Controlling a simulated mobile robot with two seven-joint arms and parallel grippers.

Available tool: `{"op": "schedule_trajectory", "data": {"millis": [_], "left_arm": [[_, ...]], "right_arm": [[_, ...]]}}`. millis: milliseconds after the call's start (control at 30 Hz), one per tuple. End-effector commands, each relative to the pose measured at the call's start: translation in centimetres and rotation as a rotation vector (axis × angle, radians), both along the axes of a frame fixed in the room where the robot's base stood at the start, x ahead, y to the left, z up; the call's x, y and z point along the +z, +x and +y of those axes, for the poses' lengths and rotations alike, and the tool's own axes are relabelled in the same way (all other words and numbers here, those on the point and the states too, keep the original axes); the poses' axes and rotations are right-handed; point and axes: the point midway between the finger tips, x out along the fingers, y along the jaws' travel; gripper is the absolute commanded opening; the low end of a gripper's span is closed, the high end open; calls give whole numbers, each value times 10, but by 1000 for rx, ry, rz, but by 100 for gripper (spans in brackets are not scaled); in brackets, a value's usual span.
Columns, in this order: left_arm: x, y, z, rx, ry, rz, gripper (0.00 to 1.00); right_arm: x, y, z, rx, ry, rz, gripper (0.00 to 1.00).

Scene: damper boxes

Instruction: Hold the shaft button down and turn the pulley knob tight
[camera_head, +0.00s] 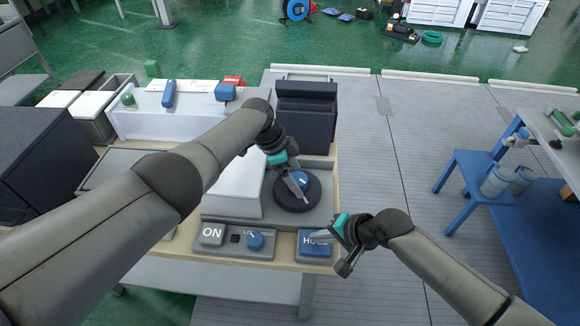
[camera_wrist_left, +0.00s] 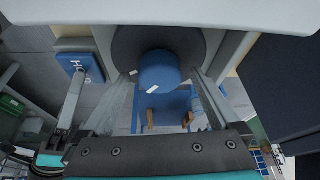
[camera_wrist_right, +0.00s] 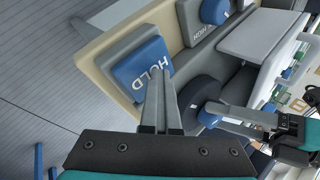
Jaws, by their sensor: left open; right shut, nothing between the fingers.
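The blue pulley knob (camera_head: 300,181) with a white mark sits at the centre of a dark round pulley (camera_head: 290,197). My left gripper (camera_head: 298,187) is open, its fingers reaching down on either side of the knob; the left wrist view shows the knob (camera_wrist_left: 158,70) between them, with gaps. The blue HOLD button (camera_head: 314,250) is on a grey housing at the bench's front edge. My right gripper (camera_head: 316,240) is shut and empty, its fingertips at the HOLD button (camera_wrist_right: 142,66). I cannot tell how far the button is pressed.
An ON switch (camera_head: 212,233) and a small blue LOW/HIGH knob (camera_head: 255,241) sit on a grey panel left of the HOLD button. A white cover (camera_head: 236,183) stands left of the pulley, and a dark block (camera_head: 306,108) stands behind it.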

Motion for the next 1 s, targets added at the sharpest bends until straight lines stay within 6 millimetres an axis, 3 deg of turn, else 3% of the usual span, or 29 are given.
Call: {"op": "schedule_trajectory", "data": {"millis": [400, 1000], "left_arm": [[26, -2, 13, 1, 2, -2, 96], [104, -6, 44, 0, 1, -1, 96]], "right_arm": [[-2, -1, -1, 0, -3, 4, 0], [-2, -1, -1, 0, -2, 4, 0]]}}
